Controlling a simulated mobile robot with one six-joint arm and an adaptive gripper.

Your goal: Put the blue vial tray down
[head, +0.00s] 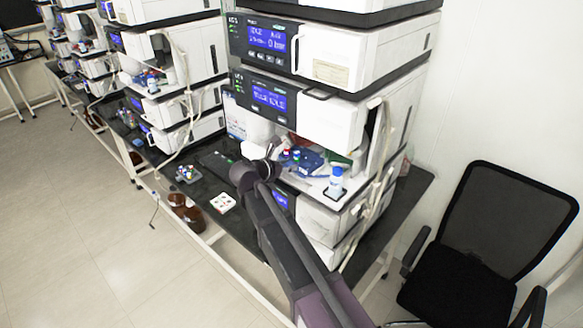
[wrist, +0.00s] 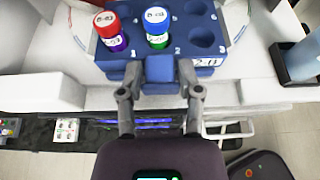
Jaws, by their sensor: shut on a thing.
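The blue vial tray (wrist: 190,40) is in the upper middle of the wrist view. My gripper (wrist: 160,70) is shut on the block at the tray's near edge, one finger on each side. In the head view the tray (head: 310,160) shows in the open bay of the nearest instrument stack, beyond my gripper (head: 272,152). The tray is over or on a white surface (wrist: 225,95); I cannot tell if it touches.
A white bottle with a blue cap (head: 335,181) stands on a dark holder right of the tray. Instrument modules rise above and below the bay. A white rack (head: 222,203) and brown bottles (head: 187,212) are lower left. A black chair (head: 490,235) stands at right.

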